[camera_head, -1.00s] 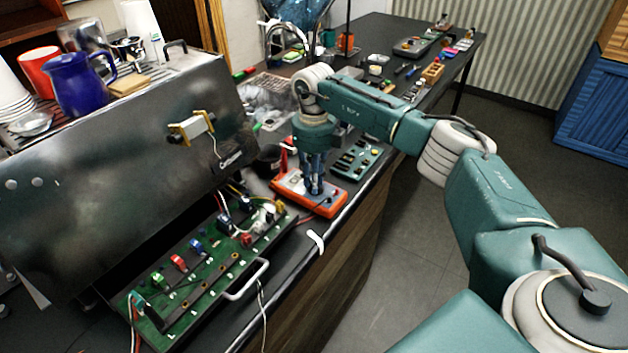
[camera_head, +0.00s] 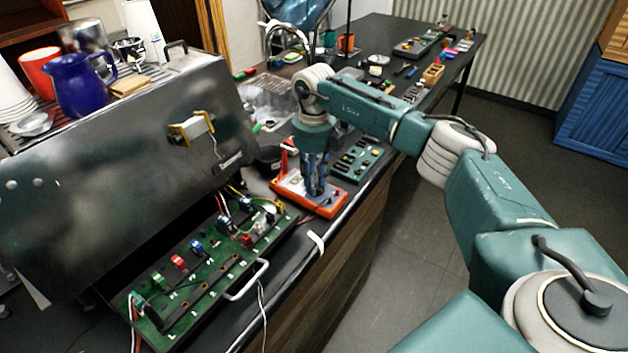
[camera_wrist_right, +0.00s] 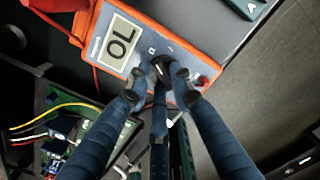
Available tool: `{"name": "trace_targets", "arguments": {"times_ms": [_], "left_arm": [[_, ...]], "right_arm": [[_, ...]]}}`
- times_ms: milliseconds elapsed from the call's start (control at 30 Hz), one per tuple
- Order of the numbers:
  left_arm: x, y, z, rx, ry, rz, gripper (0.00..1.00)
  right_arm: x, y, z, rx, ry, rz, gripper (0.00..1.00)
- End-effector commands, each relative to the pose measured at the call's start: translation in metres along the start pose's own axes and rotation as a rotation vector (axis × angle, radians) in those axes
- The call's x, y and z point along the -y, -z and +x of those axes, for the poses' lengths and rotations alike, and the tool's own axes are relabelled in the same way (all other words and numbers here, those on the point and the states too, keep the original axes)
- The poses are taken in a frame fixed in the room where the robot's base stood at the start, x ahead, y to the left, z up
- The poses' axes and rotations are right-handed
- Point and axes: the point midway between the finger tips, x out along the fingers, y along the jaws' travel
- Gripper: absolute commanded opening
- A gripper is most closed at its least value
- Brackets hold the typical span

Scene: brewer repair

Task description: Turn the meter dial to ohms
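The meter (camera_head: 290,187) is an orange-rimmed unit with a grey face, lying on the black counter in the head view. My right gripper (camera_head: 315,190) points straight down onto the meter. In the wrist view the right gripper's fingers (camera_wrist_right: 160,82) surround the dial closely and seem to touch it. The dial's pointer setting is too small to read for certain. My left gripper is not in view.
A green circuit board (camera_head: 210,260) with coloured connectors and a handle lies in front of the large metal brewer housing (camera_head: 120,165). A teal component tray (camera_head: 355,160) sits just behind the meter. The counter's front edge is close to the meter's right side.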

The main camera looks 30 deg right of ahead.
Motion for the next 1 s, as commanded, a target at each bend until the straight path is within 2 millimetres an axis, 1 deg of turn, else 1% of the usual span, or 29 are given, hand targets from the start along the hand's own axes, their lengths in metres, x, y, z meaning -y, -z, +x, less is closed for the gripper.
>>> {"name": "trace_targets", "arguments": {"times_ms": [67,267,333,467,567,800,900,1000], "left_arm": [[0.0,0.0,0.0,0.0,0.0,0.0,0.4],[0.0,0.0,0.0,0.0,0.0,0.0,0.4],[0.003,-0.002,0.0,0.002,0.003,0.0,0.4],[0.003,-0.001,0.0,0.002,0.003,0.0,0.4],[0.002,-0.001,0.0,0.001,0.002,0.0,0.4],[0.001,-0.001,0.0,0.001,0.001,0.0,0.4],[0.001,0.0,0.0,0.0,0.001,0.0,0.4],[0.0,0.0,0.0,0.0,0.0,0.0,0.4]], "right_arm": [[0.0,0.0,0.0,0.001,0.0,-0.001,0.38],[0.0,0.0,0.0,0.0,0.0,-0.001,0.38],[0.0,0.0,0.0,0.0,0.0,-0.001,0.38],[0.0,-0.001,-0.01,0.003,-0.001,-0.001,0.38],[0.0,-0.001,-0.026,0.004,-0.001,0.0,0.38],[0.0,-0.001,-0.078,0.004,0.0,-0.001,0.38],[0.0,-0.001,-0.096,0.003,-0.001,-0.001,0.38],[-0.001,0.0,-0.109,0.002,-0.001,-0.001,0.38]]}}
